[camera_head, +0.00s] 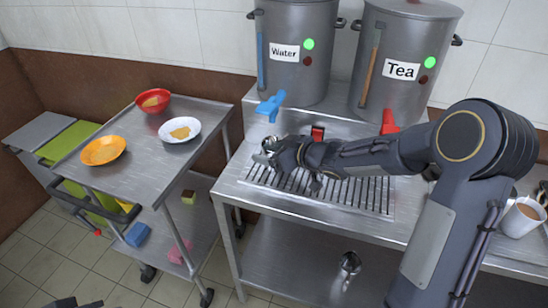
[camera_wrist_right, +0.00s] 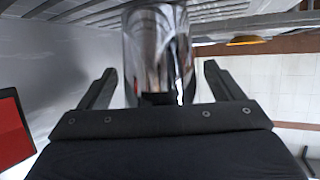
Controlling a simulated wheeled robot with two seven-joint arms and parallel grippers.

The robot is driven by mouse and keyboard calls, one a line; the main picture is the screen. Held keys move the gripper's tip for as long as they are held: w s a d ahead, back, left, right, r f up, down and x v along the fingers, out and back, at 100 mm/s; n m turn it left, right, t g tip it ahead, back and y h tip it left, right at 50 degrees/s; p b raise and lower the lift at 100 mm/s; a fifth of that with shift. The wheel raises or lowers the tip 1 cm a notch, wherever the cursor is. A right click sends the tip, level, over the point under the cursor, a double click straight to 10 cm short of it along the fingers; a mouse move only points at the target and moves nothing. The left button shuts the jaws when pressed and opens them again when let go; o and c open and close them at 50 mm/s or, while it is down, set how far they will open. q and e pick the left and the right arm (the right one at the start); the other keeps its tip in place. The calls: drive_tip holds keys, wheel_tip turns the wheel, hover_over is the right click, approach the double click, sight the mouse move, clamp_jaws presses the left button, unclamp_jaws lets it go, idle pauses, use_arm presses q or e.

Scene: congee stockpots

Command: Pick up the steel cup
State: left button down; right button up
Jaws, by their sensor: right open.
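The steel cup (camera_head: 269,143) is a small shiny cylinder at the left end of the slatted drip grate, under the Water pot's blue tap. My right gripper (camera_head: 272,156) reaches it from the right and hides part of it. In the right wrist view the cup (camera_wrist_right: 158,50) stands between the two spread fingers, with a gap on each side. The gripper is open. Only a dark bit of what may be my left gripper (camera_head: 75,302) shows at the bottom left edge; its jaws cannot be made out.
Large steel Water (camera_head: 290,75) and Tea (camera_head: 400,95) pots stand behind the grate (camera_head: 330,190). The Tea pot has a red tap (camera_head: 389,122). A cart (camera_head: 200,108) with bowls and a plate stands left. A white mug (camera_head: 520,218) is far right. A shiny metal object (camera_head: 350,264) is on the lower shelf.

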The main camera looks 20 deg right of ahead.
drive_tip(key=c, duration=1.2)
drive_tip(key=shift+r, duration=0.1)
